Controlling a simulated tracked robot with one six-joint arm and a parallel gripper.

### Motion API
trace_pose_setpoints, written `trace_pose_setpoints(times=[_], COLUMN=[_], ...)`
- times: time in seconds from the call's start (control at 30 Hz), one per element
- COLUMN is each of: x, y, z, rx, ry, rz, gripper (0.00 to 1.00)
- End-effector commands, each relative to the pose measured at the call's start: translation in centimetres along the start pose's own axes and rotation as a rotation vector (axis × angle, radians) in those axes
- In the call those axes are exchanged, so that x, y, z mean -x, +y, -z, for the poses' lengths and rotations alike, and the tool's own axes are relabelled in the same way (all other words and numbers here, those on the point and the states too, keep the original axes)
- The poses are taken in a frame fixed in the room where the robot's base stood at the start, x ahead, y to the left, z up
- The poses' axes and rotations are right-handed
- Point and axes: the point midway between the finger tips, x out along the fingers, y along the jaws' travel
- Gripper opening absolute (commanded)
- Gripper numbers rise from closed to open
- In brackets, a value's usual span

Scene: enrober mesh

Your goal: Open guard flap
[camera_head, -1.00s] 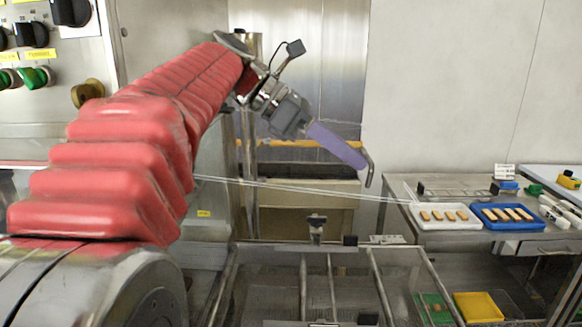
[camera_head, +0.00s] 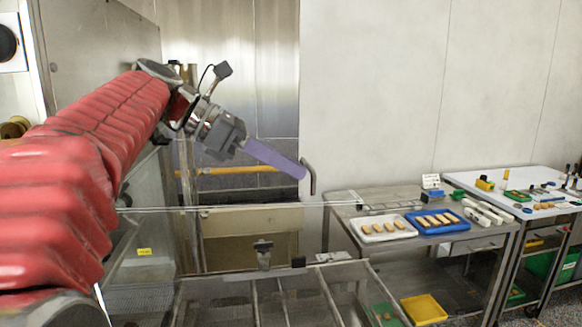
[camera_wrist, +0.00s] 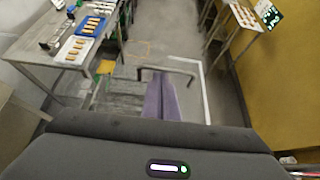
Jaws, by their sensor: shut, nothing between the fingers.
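My gripper (camera_head: 303,173), with long purple fingers, is shut and empty. It points down to the right in the head view, above the enrober's front. A bent grey bar (camera_head: 312,178), handle-like, is right at the fingertips; I cannot tell whether they touch. In the wrist view the fingers (camera_wrist: 163,80) reach toward the same bar (camera_wrist: 178,60), which runs crosswise just beyond their tips. The guard flap seems to be a clear panel, shown mainly by its thin bright edge (camera_head: 230,207) below the gripper. Its other outlines are hard to make out.
A steel table (camera_head: 340,205) at right holds a white tray (camera_head: 383,240) and a blue tray (camera_head: 445,229) with bars. A yellow bin (camera_head: 424,308) sits low down. The mesh bed (camera_head: 270,300) lies below the gripper. A white-topped table (camera_head: 550,185) stands farther right.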

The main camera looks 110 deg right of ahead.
Motion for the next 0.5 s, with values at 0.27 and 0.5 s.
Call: trace_pose_setpoints(times=[0.27,0.5], x=[3.4,6.0], y=[0.1,0.0], z=[-0.1,-0.2], rx=[-0.001,-0.001], ry=[0.000,0.000], rz=[-0.002,0.003], gripper=[0.00,0.00])
